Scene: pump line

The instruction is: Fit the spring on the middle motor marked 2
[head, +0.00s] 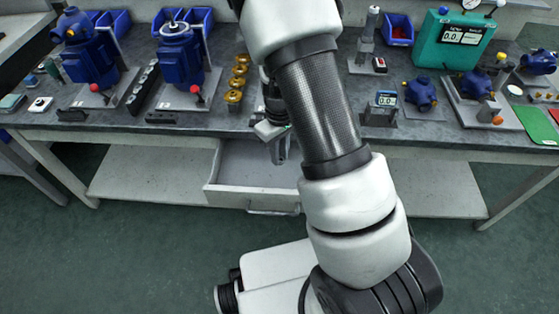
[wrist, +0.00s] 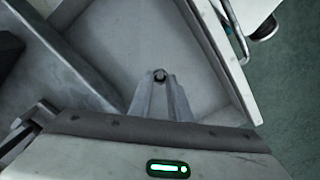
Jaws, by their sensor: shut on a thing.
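My gripper (head: 280,152) points down over the open drawer (head: 236,166) at the bench front. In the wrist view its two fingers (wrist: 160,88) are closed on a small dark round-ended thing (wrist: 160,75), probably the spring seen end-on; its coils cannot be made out. The drawer floor (wrist: 150,35) below looks bare where visible. A blue motor (head: 180,58) with a bare silver top stands upright left of my arm on the bench. Another blue motor (head: 88,60) stands at far left. No number is readable, and my arm hides part of the bench.
Brass parts (head: 236,82) stand in a row between the motor and my arm. A teal gauge box (head: 455,40), small blue pumps (head: 420,93) and a small display (head: 385,100) stand at right. Red-knobbed stops (head: 197,90) stand before the motors. The drawer juts out from the bench.

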